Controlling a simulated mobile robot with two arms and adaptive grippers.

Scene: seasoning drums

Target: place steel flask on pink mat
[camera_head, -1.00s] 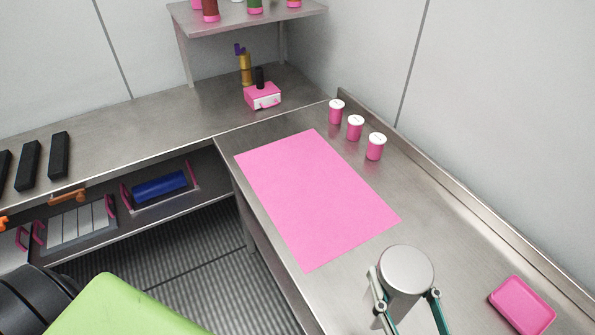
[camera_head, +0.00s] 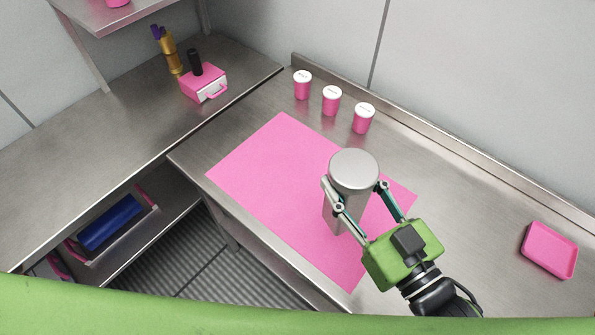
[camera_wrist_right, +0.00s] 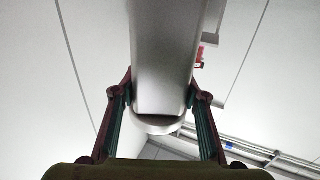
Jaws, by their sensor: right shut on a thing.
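The steel flask (camera_head: 352,172) is a grey cylinder with a round, flat top. My right gripper (camera_head: 355,190) is shut on it, one finger on each side. The flask looks upright and shows over the right part of the pink mat (camera_head: 262,190), a flat rectangle on the steel counter. I cannot tell whether its base touches the mat. In the right wrist view the flask (camera_wrist_right: 165,60) fills the space between the fingers of the gripper (camera_wrist_right: 160,100). My left gripper does not show.
Three pink jars with white lids, one here (camera_head: 332,100), stand behind the mat along the wall. A pink tray (camera_head: 549,250) lies at the right. A pink box (camera_head: 203,82) and a gold bottle (camera_head: 170,55) stand on the back-left counter (camera_head: 85,140). The mat's left half is bare.

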